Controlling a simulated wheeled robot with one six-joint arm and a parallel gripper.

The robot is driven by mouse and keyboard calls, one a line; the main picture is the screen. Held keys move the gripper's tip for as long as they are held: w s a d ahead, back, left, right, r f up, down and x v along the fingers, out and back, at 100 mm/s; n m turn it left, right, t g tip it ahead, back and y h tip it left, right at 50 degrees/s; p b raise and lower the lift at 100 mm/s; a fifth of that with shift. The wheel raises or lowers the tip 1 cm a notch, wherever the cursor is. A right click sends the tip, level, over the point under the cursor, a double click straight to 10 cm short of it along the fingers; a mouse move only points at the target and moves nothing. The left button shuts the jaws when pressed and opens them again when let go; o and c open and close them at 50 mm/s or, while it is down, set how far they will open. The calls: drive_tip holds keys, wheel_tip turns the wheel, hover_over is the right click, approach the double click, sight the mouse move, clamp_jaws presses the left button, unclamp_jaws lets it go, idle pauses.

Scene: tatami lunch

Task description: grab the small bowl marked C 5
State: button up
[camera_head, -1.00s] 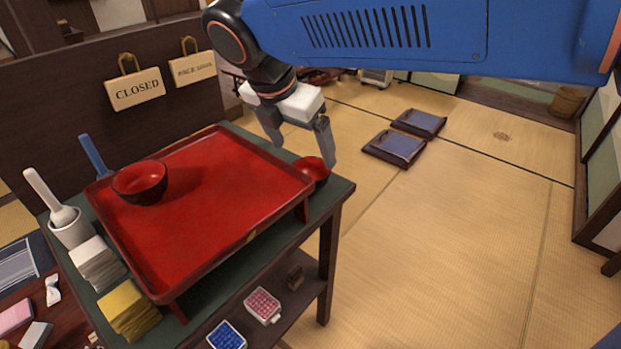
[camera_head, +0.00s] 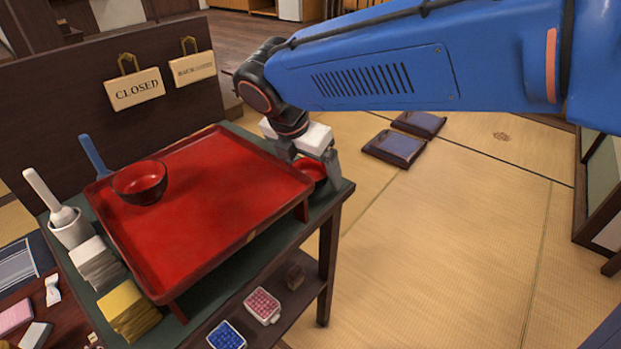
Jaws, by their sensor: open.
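A small red bowl (camera_head: 313,171) stands at the right end of the stand, just beyond the tray's right corner. My gripper (camera_head: 308,164) is open and low over this bowl, with one finger to its left and one at its right side. The gripper hides part of the bowl, and I cannot tell whether the fingers touch it. A second bowl, dark outside and red inside (camera_head: 140,183), sits on the left part of the red tray (camera_head: 215,205). No C 5 mark is readable on either bowl.
The legged tray covers most of the dark green stand top (camera_head: 262,245). A white cup with a ladle (camera_head: 70,228), white cloths (camera_head: 97,263) and yellow cloths (camera_head: 128,312) line its left side. A dark partition (camera_head: 60,140) stands behind.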

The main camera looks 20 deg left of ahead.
drive_tip(key=shift+c, duration=0.3)
drive_tip(key=c, duration=1.1)
drive_tip(key=shift+r, duration=0.1)
